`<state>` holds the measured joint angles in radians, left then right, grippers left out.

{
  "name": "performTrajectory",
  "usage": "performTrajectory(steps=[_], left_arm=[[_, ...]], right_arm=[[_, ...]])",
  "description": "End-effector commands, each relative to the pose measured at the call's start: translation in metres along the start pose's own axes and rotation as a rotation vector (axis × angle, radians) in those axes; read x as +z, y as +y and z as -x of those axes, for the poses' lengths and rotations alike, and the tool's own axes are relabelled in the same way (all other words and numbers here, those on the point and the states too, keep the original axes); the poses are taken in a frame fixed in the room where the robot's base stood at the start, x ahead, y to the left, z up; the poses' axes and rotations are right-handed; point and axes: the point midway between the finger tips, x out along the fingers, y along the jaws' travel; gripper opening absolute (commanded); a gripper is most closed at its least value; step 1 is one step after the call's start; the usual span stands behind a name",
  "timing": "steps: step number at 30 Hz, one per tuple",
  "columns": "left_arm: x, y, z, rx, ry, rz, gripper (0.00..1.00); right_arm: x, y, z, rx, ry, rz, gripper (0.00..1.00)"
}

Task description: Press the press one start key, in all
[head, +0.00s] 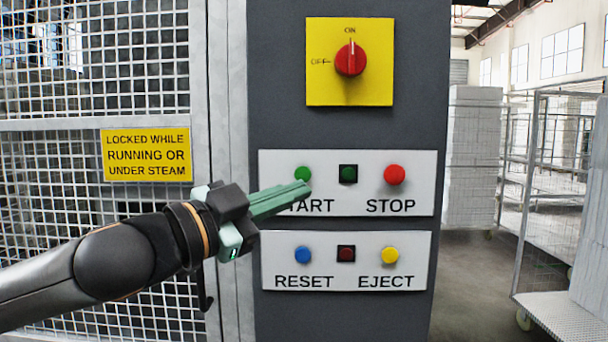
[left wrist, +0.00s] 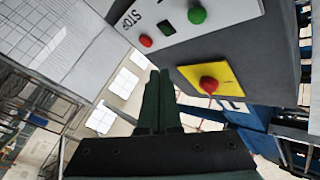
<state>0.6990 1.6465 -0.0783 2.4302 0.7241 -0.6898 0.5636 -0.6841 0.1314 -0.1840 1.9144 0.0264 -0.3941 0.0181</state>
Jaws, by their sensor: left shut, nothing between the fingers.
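The green start key (head: 302,173) sits at the left of the upper white plate (head: 330,156), above the partly covered word START. My left gripper (head: 306,187) comes in from the left, shut and empty, its green fingertips showing just below the key. I cannot tell whether they touch the plate or the key. In the left wrist view the shut fingers (left wrist: 160,76) point up, apart in the picture from the green key (left wrist: 197,15). A dark green square lamp (head: 348,174) is beside the key. My right gripper is out of view.
The red stop key (head: 394,174) is on the same plate. Below are the blue reset key (head: 303,254), a dark red lamp (head: 346,253) and the yellow eject key (head: 389,255). A red switch (head: 350,60) above points to ON. A mesh guard (head: 90,235) stands left.

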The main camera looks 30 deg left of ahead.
Motion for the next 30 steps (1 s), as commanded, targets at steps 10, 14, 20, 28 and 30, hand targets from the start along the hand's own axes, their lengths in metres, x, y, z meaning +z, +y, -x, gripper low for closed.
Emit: performTrajectory(steps=[10,14,20,28,30], left_arm=[[0.018,-0.022,-0.028,0.001,-0.004,0.005,0.0],[0.027,-0.031,-0.041,0.001,-0.003,0.004,0.0],[0.038,-0.041,-0.055,0.001,-0.002,0.003,0.0],[0.044,-0.044,-0.06,0.001,-0.001,0.0,0.0],[0.045,-0.043,-0.06,0.001,-0.001,-0.001,0.0]], right_arm=[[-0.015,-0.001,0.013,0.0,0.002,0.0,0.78],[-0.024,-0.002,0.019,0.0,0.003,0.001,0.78],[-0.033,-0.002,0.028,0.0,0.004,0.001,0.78],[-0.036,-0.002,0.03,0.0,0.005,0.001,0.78],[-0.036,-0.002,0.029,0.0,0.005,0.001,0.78]])
